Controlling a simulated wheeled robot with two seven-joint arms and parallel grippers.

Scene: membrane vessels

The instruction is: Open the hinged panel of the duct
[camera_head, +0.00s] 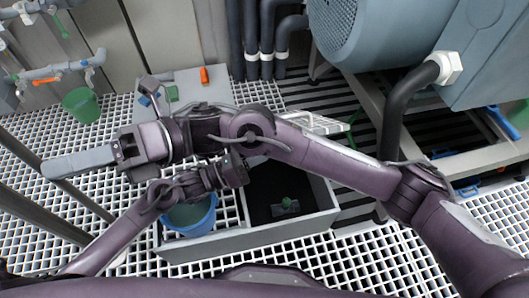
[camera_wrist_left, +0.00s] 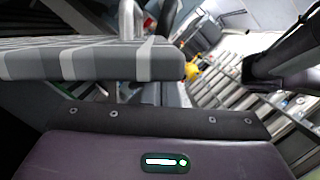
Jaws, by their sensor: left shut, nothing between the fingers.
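My right arm crosses the head view from the right. Its gripper (camera_head: 78,163) points left, its grey fingers above the floor grating; whether they are apart is unclear. My left arm comes in from the lower left. Its gripper end (camera_head: 237,172) is partly hidden under the right arm; it is shut and empty. I cannot pick out the duct or its hinged panel with certainty. A grey striped slab (camera_wrist_left: 95,60) fills the upper left of the left wrist view.
A blue bucket (camera_head: 191,213) stands beside the left forearm. A green bucket (camera_head: 82,104) is at the far left. A large blue-grey machine (camera_head: 400,40) with a black hose (camera_head: 398,100) takes up the upper right. Dark pipes (camera_head: 267,35) rise at the back. White grating (camera_head: 370,265) covers the floor.

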